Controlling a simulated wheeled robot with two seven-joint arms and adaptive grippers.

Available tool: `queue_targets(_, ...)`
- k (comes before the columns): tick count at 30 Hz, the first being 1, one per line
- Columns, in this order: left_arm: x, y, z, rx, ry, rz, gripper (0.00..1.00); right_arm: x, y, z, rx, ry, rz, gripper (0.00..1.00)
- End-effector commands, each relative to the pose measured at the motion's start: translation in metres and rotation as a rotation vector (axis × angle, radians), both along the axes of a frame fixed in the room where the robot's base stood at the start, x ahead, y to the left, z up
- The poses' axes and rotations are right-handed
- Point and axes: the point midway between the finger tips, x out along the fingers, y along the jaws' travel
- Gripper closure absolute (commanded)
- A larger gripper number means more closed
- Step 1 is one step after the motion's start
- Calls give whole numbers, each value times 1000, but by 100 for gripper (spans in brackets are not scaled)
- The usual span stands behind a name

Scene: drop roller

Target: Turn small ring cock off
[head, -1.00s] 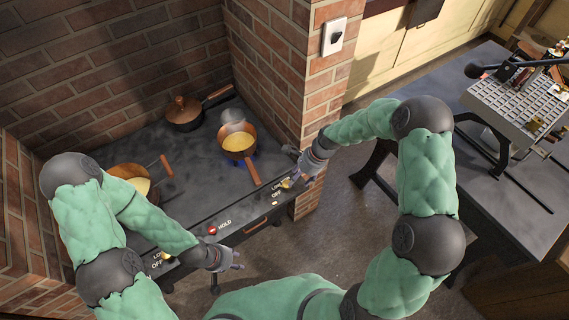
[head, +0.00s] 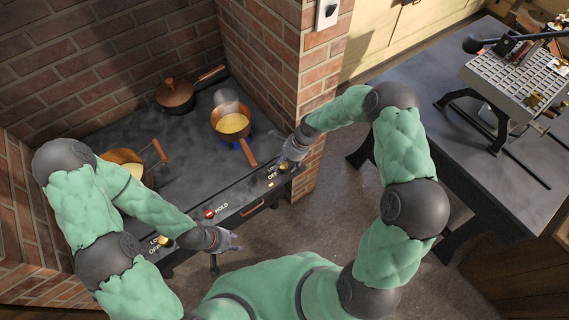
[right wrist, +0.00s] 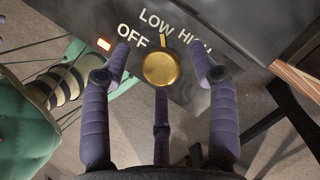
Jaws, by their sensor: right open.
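The right-hand brass cock (right wrist: 162,68) is on the stove's front panel, with OFF, LOW and HIGH lettered around it. Its pointer tab is toward LOW. My right gripper (right wrist: 160,75) is open, with fingers on either side of the cock and one below it; I see no clear contact. In the head view my right gripper (head: 291,150) is at the panel's right end and partly hides the cock. Blue flame (head: 242,146) shows under a small copper pan (head: 233,124). My left gripper (head: 226,241) hangs in front of the panel; its opening is unclear.
A left cock (head: 166,242) and a red HOLD button (head: 209,213) are on the same panel. A larger pan (head: 126,160) and a lidded pot (head: 175,96) stand on the stove (head: 190,160). A brick pillar (head: 300,70) rises beside my right gripper.

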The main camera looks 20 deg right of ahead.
Motion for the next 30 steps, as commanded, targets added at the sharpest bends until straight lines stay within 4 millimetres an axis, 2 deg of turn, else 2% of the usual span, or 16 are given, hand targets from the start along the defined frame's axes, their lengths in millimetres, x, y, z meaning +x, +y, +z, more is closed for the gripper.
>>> queue_targets(10, 0, 0, -1, 0, 0, 0, 60, 1, 1, -3, 0, -1, 1, 40)
queue_targets(15, 0, 0, -1, 0, 0, 0, 60, 1, 1, -3, 0, -1, 1, 88)
queue_targets(16, 0, 0, -1, 0, 0, 0, 60, 1, 1, -3, 0, -1, 1, 95)
queue_targets(30, 0, 0, 0, 0, 0, 0, 60, 2, 2, -2, 0, -4, 6, 95)
